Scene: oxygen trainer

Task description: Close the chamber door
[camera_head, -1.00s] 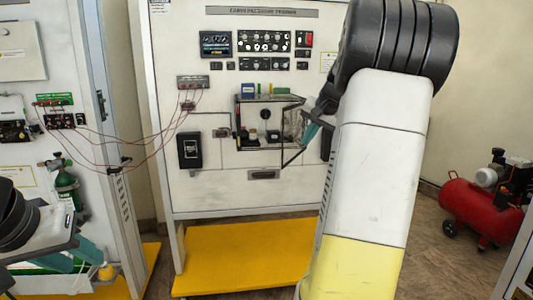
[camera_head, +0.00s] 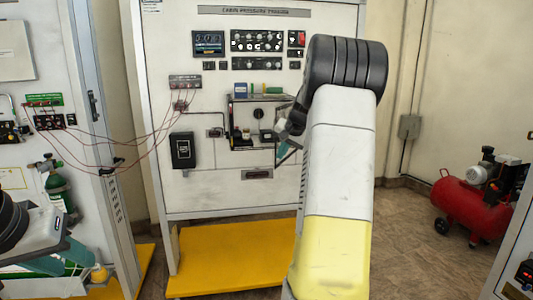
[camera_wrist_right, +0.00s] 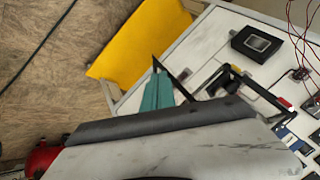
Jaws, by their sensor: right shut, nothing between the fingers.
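The chamber (camera_head: 258,122) is a box-like recess in the middle of the white trainer panel, with small parts inside. Its dark-framed door (camera_head: 290,155) is hinged on the right and stands out from the panel, partly open; my right arm hides most of it. In the right wrist view, a thin dark bar (camera_wrist_right: 177,78) beside the fingers looks like the door's edge. My right gripper (camera_head: 284,147) is shut with its teal fingers together (camera_wrist_right: 157,88), near the door; contact cannot be told. My left gripper (camera_head: 72,258) is open and empty at lower left.
A yellow base (camera_head: 228,262) juts out below the panel. Red wires (camera_head: 130,160) hang between the panel and the left-hand cabinet, near a green cylinder (camera_head: 58,187). A red compressor (camera_head: 468,208) stands on the floor at right. Floor between it and my right arm is clear.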

